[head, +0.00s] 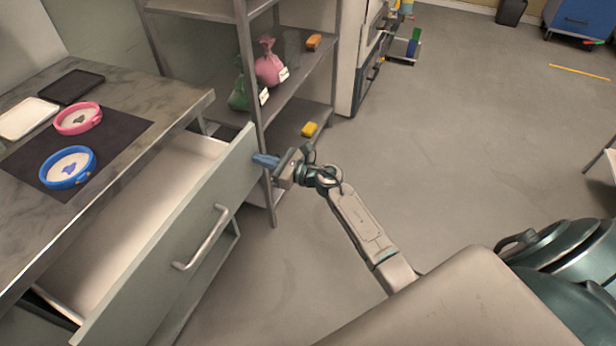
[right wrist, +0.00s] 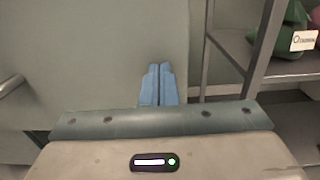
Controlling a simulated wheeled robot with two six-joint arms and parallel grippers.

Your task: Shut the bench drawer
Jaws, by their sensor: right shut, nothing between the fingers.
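The bench drawer (head: 150,265) is pulled well out from under the bench (head: 150,85), and its inside looks empty. Its grey-green front carries a metal bar handle (head: 203,238). My right gripper (head: 262,160) is shut and empty, with its blue fingertips at the upper far end of the drawer front. In the right wrist view the blue fingers (right wrist: 158,85) are together and point at the drawer front (right wrist: 110,60), near its right edge. I cannot tell whether they touch it. The handle's end shows at the left edge of that view (right wrist: 10,85). My left gripper is not in view.
On the bench are a pink ring dish (head: 78,118) and a blue ring dish (head: 68,167) on a dark mat, a white tray (head: 27,118) and a black tray (head: 72,87). A metal shelf rack (head: 262,105) with bags stands close beside the drawer's far end. Open floor lies right.

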